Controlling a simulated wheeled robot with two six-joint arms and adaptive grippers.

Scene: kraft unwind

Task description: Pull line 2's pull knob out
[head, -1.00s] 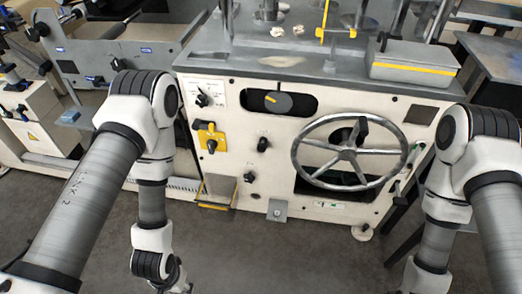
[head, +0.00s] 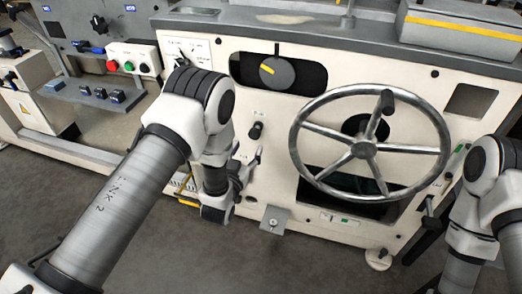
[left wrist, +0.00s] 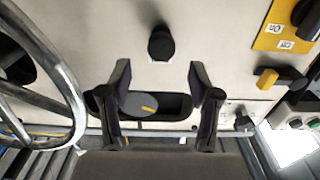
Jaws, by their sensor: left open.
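A black round knob (head: 256,130) sticks out of the cream machine front, below the dial and left of the handwheel. Its line label is not readable. The same knob (left wrist: 160,43) shows in the left wrist view, just beyond the fingertips and roughly centred between them. My left gripper (left wrist: 159,72) is open and empty, with a finger on either side and no visible contact with the knob. In the head view my left gripper (head: 250,165) is partly hidden by its own arm, just below the knob. My right arm is at the right edge; its gripper is out of view.
A large steel handwheel (head: 367,150) juts out to the right of the knob. A grey dial with a yellow mark (head: 277,71) sits above. A yellow switch plate (left wrist: 283,27) is to one side in the wrist view. Grey floor is open in front.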

